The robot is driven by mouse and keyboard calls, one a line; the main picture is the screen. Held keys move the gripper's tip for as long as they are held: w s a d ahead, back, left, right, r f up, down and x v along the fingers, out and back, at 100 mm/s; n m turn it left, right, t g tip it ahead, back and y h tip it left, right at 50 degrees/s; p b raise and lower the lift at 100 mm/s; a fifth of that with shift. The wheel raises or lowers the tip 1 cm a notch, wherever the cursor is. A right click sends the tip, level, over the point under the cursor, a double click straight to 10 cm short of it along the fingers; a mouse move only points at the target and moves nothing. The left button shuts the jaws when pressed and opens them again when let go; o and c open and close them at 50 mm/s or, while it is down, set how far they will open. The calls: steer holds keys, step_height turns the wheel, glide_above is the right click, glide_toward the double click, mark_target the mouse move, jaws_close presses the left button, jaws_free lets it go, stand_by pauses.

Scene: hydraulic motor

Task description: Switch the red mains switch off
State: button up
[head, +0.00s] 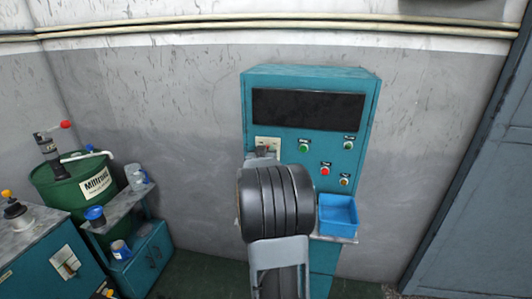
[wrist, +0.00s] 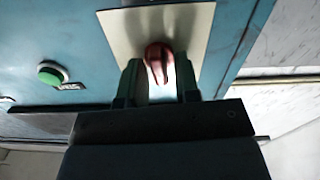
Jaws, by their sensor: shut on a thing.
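The red mains switch (wrist: 157,62) is a red rotary knob on a pale plate (wrist: 190,28) on the teal control cabinet (head: 310,77). In the wrist view my gripper (wrist: 158,75) has one dark finger on each side of the knob and is shut on it. In the head view the pale plate (head: 267,143) shows at the cabinet's left, above my arm. My gripper (head: 263,155) reaches it there, and my arm hides part of the cabinet's lower left front. The knob is small and mostly covered in that view.
A blue bin (head: 338,212) stands on a shelf below. A green drum (head: 75,185) and benches stand at the left. The wall is close behind the cabinet.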

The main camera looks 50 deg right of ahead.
steer(key=shift+f+n+p, duration=0.15)
steer(key=shift+n+p, duration=0.25)
steer(key=shift+n, duration=1.45)
steer(key=shift+f+n+p, duration=0.1)
steer(key=shift+n+p, duration=0.3)
steer(key=shift+n, duration=1.75)
steer(key=o, duration=0.6)
steer(key=shift+r, duration=0.1)
steer(key=shift+a, duration=0.1)
steer(key=b+v, duration=0.2)
steer(key=v, duration=1.1)
steer(key=shift+s+a, duration=0.2)
steer(key=shift+a, duration=0.1)
